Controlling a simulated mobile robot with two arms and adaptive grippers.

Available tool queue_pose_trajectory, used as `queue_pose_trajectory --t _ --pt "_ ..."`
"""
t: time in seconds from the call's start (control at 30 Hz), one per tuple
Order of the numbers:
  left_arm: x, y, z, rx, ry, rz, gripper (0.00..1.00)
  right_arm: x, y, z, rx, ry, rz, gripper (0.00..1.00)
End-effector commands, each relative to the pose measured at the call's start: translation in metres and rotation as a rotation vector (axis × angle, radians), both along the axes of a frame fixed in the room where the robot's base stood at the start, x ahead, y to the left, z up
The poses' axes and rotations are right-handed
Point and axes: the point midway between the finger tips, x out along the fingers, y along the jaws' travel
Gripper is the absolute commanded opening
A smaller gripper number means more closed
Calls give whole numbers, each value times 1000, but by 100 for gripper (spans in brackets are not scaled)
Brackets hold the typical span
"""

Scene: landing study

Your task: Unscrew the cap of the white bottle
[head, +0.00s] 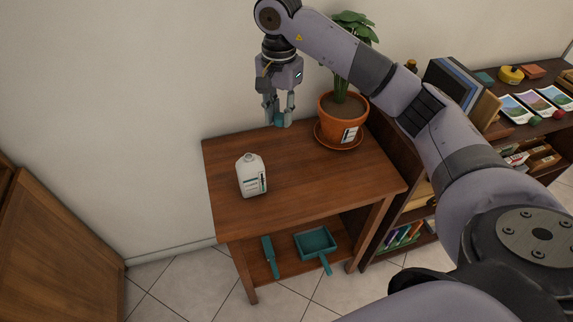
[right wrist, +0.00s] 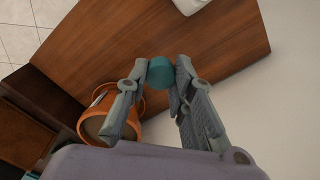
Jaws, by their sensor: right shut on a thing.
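The white bottle (head: 250,177) stands upright on the wooden table (head: 300,184), left of its middle, with a printed label on its front. Its neck shows bare at the top. Its edge shows at the top of the right wrist view (right wrist: 190,4). My right gripper (head: 280,119) is above the back of the table, behind and to the right of the bottle. Its fingertips are shut on a teal cap (right wrist: 160,73), held clear of the bottle. My left gripper is in neither view.
A potted plant in an orange pot (head: 341,118) stands on the back right of the table, close beside my right gripper. A teal dustpan (head: 315,242) lies on the lower shelf. A bookshelf (head: 505,125) stands to the right. The table's front right is clear.

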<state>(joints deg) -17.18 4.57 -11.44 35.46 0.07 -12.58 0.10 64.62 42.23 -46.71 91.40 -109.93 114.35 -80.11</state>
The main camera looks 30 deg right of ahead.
Motion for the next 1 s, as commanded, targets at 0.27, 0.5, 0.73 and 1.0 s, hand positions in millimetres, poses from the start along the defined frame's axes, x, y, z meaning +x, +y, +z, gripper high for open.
queue_pose_trajectory --t 0.27,0.5,0.73,1.0 --pt "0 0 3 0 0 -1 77 -2 0 -73 1 9 -1 0" --pt "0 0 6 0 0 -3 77 -1 0 -129 1 6 -1 0" --pt "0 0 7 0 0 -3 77 0 0 -149 1 2 0 0" --pt "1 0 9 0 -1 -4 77 -1 1 -185 2 5 0 0"
